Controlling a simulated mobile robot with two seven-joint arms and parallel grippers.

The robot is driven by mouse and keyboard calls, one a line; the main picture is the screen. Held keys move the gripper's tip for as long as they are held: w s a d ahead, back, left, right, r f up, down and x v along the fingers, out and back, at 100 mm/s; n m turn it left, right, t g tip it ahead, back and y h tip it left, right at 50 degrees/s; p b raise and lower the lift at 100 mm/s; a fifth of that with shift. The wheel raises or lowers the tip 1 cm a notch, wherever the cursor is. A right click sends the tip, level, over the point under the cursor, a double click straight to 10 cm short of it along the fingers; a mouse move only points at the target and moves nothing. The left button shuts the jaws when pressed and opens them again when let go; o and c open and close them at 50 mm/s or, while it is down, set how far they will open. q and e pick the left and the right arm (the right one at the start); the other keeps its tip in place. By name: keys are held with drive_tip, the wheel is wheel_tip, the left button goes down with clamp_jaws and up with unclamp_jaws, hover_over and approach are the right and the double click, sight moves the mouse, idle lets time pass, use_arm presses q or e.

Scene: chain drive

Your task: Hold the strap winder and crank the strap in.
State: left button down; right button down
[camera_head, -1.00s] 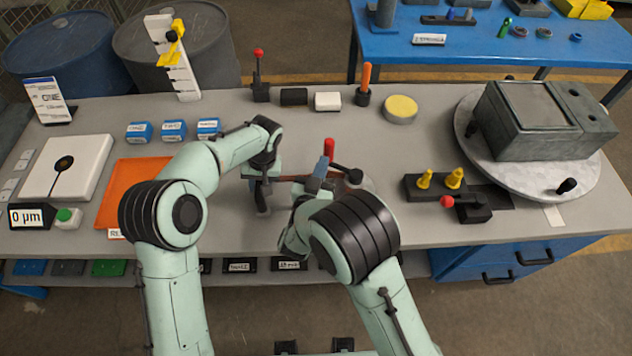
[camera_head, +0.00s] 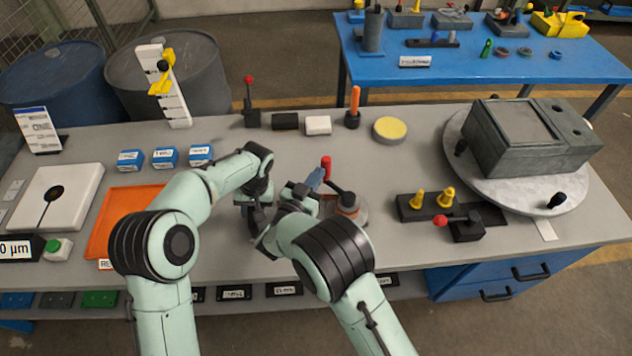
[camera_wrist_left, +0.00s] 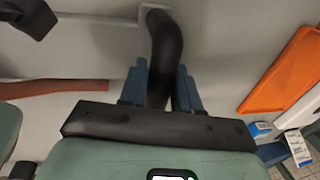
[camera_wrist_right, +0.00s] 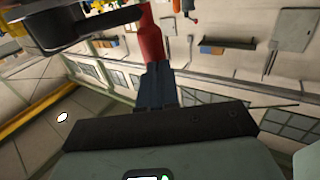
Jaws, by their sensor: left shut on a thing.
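The strap winder (camera_head: 351,213) is on the bench behind my right gripper, partly hidden. Its dark crank arm (camera_head: 338,190) carries a red knob (camera_head: 326,165). My right gripper (camera_head: 316,180) is at this knob. In the right wrist view its blue fingers (camera_wrist_right: 157,82) are close together at the knob's lower end (camera_wrist_right: 151,42); whether they clasp it is unclear. My left gripper (camera_head: 252,208) is shut on a curved black handle (camera_wrist_left: 165,48), seen between its fingers in the left wrist view. A brown-orange strap (camera_wrist_left: 50,88) runs beside it there.
An orange tray (camera_head: 120,208) and blue boxes (camera_head: 165,157) are on the left. A black block with yellow pegs (camera_head: 432,212) and a turntable with a grey housing (camera_head: 535,140) are on the right. The bench behind the winder has free room.

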drive_tip(key=shift+x, duration=0.95)
drive_tip(key=shift+w+a, duration=0.1)
drive_tip(key=shift+a, duration=0.05)
drive_tip(key=v, duration=0.7)
drive_tip(key=shift+s+a, duration=0.15)
drive_tip(key=shift+s, duration=0.05)
